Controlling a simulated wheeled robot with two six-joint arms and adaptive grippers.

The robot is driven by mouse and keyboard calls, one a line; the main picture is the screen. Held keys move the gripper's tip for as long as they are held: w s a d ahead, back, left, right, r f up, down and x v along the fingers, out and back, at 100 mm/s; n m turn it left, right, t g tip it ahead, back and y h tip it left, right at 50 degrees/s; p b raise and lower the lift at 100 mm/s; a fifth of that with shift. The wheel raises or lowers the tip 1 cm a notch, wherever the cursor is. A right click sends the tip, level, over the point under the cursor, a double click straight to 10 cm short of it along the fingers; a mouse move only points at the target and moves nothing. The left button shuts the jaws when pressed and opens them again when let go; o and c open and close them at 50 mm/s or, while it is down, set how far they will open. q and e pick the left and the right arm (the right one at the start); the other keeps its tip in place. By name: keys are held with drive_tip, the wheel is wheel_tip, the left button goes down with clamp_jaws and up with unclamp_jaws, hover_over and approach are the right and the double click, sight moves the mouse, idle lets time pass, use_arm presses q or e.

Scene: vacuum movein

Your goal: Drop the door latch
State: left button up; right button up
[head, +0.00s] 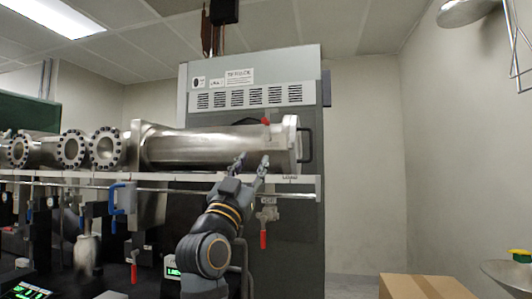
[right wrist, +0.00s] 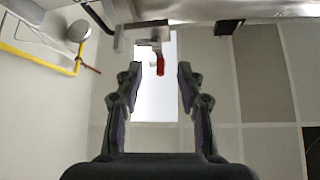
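A steel tube chamber (head: 215,147) lies on the rail, with a round door flange (head: 291,144) and dark handle (head: 306,145) at its right end. A small red lever (head: 265,121) shows at the chamber's upper right. A red-handled valve (head: 263,239) hangs below the rail. My right gripper (head: 252,163) points up in front of the chamber, open and empty. In the right wrist view, a red handle (right wrist: 160,66) on a metal bracket shows between the open fingertips (right wrist: 158,71), apart from both. I cannot tell which red part this is. My left gripper is not in view.
A white shelf rail (head: 180,176) runs under the chamber. A grey cabinet (head: 290,75) stands behind it. Flanged pipes (head: 72,149) and a blue handle (head: 112,197) are at the left. A cardboard box (head: 425,288) stands at the lower right.

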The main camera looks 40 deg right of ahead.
drive_tip(key=m+h, duration=0.1)
drive_tip(key=h, duration=0.1)
approach(265, 121)
drive_tip(key=shift+g, duration=0.3)
drive_tip(key=p+x, duration=0.1)
drive_tip(key=x, duration=0.3)
drive_tip(key=p+x, duration=0.1)
drive_tip(key=x, duration=0.2)
drive_tip(key=w+p+x, duration=0.1)
drive_tip(key=p+x, duration=0.1)
drive_tip(key=x, duration=0.2)
drive_tip(key=shift+w+d, duration=0.1)
drive_tip(key=shift+d, duration=0.1)
